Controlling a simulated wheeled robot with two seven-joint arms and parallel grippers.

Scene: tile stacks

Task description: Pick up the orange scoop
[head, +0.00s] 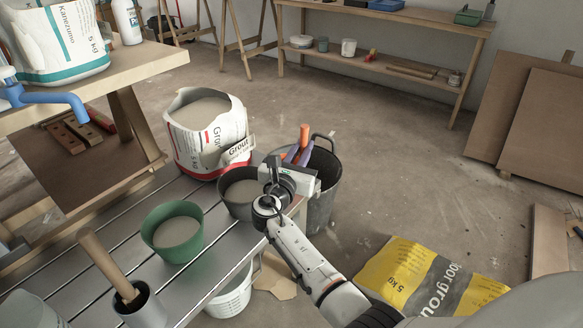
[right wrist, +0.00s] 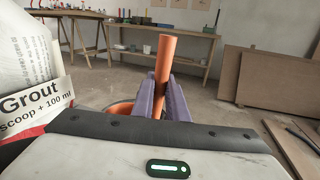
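The orange scoop shows its upright handle (head: 304,136) beyond my right gripper in the head view. In the right wrist view its handle (right wrist: 165,62) stands between the two purple fingers of my right gripper (right wrist: 167,98). The fingers lie close against both sides of the handle and look shut on it. An orange curved rim (right wrist: 120,108), apparently the scoop's cup, shows left of the fingers, mostly hidden by the gripper body. In the head view my right gripper (head: 303,156) is at the bench's right edge, beside the dark bucket. My left gripper is not in view.
A grout bag (head: 190,145) with a label card (head: 238,150) stands left of the gripper. A dark pot (head: 232,205) and green pot (head: 160,254) of powder stand on the slatted bench (head: 205,284). A black bucket (head: 322,190) and yellow bag (head: 400,275) are on the floor.

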